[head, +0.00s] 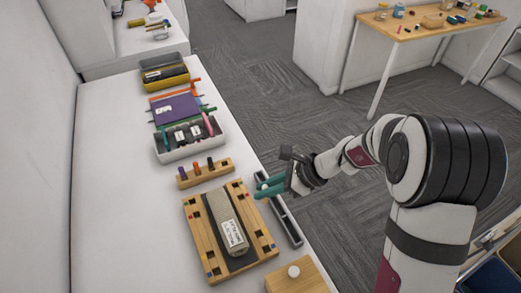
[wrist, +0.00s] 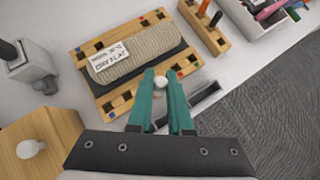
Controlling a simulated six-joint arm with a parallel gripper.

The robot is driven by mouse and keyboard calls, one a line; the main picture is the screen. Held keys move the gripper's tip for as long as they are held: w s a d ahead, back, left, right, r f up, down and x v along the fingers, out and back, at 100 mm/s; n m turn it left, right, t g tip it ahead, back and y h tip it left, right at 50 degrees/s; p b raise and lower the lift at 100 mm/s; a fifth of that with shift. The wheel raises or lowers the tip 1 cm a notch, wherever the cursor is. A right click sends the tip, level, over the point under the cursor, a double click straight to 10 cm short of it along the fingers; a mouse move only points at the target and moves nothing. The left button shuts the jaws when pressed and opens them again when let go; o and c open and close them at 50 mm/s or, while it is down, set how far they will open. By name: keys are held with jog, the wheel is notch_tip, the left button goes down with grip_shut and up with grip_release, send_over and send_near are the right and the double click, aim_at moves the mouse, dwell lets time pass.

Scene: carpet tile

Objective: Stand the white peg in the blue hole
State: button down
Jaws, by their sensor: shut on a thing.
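My gripper (head: 268,187) has green fingers, seen from behind in the wrist view (wrist: 162,88). It is shut on the white peg (wrist: 160,83), whose pale end shows between the fingertips. The rest of the peg is hidden by the fingers. The gripper is above the right edge of the wooden board (head: 195,228), which has square holes along both long sides and small coloured marks beside them. The board also fills the middle of the wrist view (wrist: 122,103).
A labelled grey-beige roll (head: 228,222) lies on a dark strip along the board's middle. A wooden rack (head: 205,174) with several pegs stands behind it. A wooden block with a white knob (head: 293,271) is in front. A dark narrow tray (head: 290,222) runs along the table edge.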

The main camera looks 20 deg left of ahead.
jog(key=s+d+n+g+h, duration=0.1)
jog(key=s+d+n+g, duration=0.2)
jog(key=s, duration=0.6)
jog(key=shift+s+d+r+n, duration=0.15)
jog(key=shift+d+r+n, duration=0.25)
jog(key=shift+n, duration=0.2)
jog(key=shift+f, duration=0.1)
jog(key=shift+f, duration=2.8)
jog(key=shift+f, duration=1.6)
jog(key=c, duration=0.8)
grip_release()
jog(key=shift+o, duration=0.2)
